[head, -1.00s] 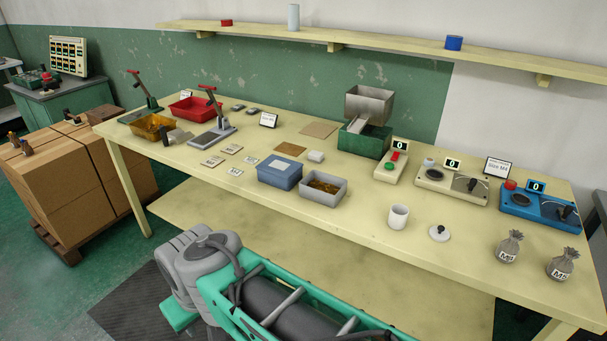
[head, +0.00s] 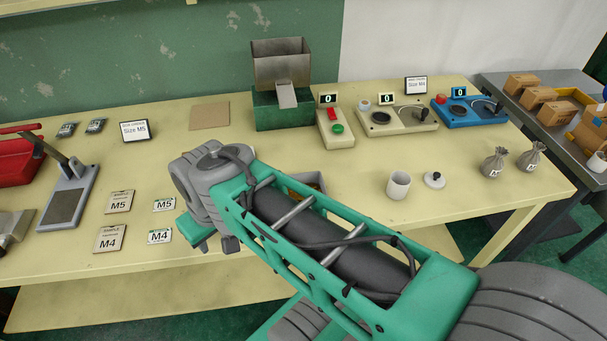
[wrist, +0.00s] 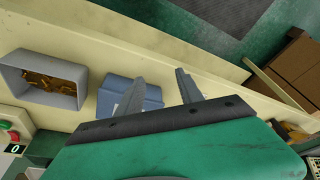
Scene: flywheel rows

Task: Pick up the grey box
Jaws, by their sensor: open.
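The grey box (wrist: 14,78) is an open-topped bin with brass-coloured small parts inside. It stands on the bench at the left of the wrist view. In the head view only a bit of the grey box (head: 320,179) shows behind my arm. My gripper (wrist: 160,76) is open, with its two fingers apart and nothing between them. It is to the right of the grey box in the wrist view, near the blue lidded box (wrist: 112,88), which one finger partly covers. I cannot tell whether that finger touches the blue box. The head view does not clearly show the gripper.
A white cup (head: 398,186) and a small lid (head: 434,180) stand right of my arm. Sample cards (head: 109,238) lie left. The bench front edge is close.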

